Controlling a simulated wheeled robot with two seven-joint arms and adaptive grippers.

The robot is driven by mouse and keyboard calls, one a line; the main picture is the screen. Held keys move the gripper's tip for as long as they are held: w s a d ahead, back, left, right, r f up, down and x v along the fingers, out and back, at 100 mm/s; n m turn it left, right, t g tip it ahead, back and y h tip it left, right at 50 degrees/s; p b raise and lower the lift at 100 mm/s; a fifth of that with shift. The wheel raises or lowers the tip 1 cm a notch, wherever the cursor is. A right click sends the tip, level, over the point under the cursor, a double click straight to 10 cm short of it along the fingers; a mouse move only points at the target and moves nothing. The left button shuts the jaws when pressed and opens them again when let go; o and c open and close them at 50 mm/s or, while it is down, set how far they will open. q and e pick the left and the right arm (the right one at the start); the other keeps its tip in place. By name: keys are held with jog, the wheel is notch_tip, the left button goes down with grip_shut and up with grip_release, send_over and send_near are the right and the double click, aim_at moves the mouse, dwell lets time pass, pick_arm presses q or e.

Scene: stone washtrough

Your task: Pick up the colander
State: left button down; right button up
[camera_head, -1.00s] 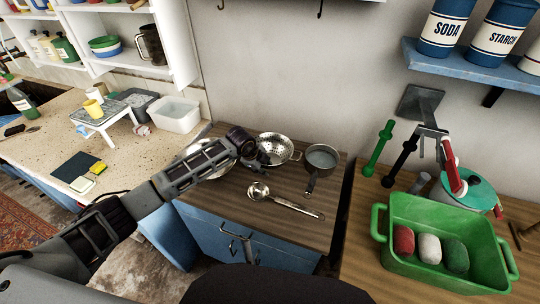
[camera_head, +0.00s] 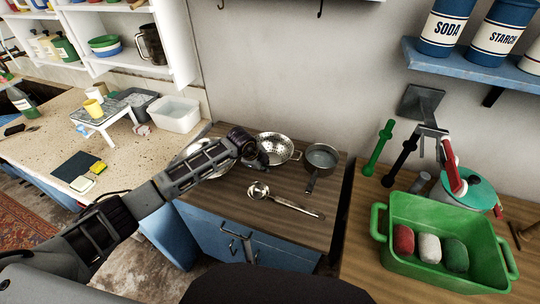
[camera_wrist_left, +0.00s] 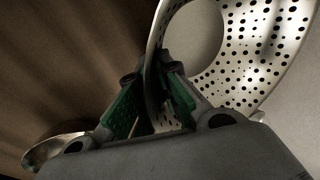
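The colander (camera_head: 273,147) is a silver metal bowl with many holes and a loop handle, on the dark wooden counter. My left gripper (camera_head: 262,161) is at its left edge in the head view. In the left wrist view the colander (camera_wrist_left: 260,45) fills the upper right, and its rim passes between the two green-padded fingers of my left gripper (camera_wrist_left: 152,88). The fingers look apart, with a gap beside the rim; whether either pad touches it I cannot tell. My right gripper is not in view.
A saucepan (camera_head: 321,157) stands right of the colander, a ladle (camera_head: 283,201) lies in front. Another shiny metal vessel (camera_head: 197,147) is partly hidden under my left arm. A green tub (camera_head: 440,271) stands on the counter at right. The wall is close behind.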

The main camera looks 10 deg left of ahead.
pick_arm(q)
jog(key=shift+r, duration=0.1)
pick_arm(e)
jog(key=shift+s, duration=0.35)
pick_arm(q)
jog(key=shift+r, duration=0.45)
notch_tip(320, 180, up, 8)
jog(key=shift+f+b, duration=0.15)
jog(key=shift+b, duration=0.25)
jog(key=shift+r, duration=0.65)
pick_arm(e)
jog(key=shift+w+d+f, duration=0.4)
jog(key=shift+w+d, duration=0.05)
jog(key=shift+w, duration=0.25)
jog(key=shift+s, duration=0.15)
